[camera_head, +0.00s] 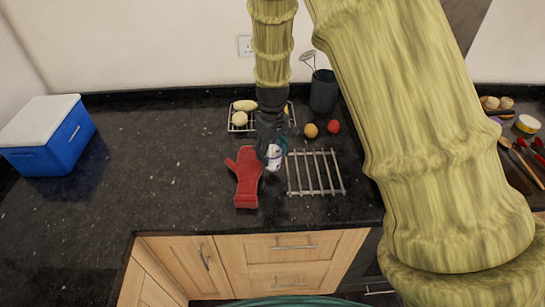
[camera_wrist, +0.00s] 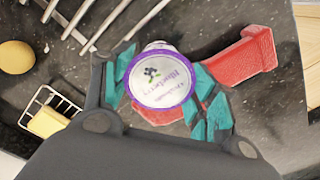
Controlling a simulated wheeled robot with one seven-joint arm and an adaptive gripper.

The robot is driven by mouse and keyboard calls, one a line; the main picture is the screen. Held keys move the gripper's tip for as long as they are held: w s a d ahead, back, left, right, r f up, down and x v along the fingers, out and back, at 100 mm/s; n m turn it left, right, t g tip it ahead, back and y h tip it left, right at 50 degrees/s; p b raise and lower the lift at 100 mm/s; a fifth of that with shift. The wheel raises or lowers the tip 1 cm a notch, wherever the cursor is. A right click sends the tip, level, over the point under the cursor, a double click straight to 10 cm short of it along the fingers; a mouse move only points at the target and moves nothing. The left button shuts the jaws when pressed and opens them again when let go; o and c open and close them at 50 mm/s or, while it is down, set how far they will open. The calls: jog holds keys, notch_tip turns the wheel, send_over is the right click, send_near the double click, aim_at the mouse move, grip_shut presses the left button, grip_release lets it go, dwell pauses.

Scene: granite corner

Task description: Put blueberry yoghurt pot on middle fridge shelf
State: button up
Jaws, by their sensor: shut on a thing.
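The blueberry yoghurt pot (camera_wrist: 160,77) has a white lid with a purple rim and the word Blueberry on it. My gripper (camera_wrist: 160,85) is shut on it, with a teal finger on each side. In the head view the pot (camera_head: 274,158) shows below my gripper (camera_head: 272,147), between the red oven mitt and the metal rack. I cannot tell whether the pot touches the counter. No fridge or fridge shelf can be made out in either view.
A red oven mitt (camera_head: 246,178) lies left of the pot and a metal rack (camera_head: 315,173) right. Behind are a wire basket (camera_head: 238,127), an orange ball-like fruit (camera_head: 311,131), a red one (camera_head: 333,127) and a utensil holder (camera_head: 323,92). A blue cooler box (camera_head: 62,142) stands far left; the counter between is clear.

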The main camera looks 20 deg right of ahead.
aim_at(273, 151)
jog(key=shift+f+p, duration=0.85)
jog(key=shift+f, duration=0.8)
jog(key=shift+f, duration=0.2)
jog(key=o, duration=1.1)
jog(key=shift+r, duration=0.25)
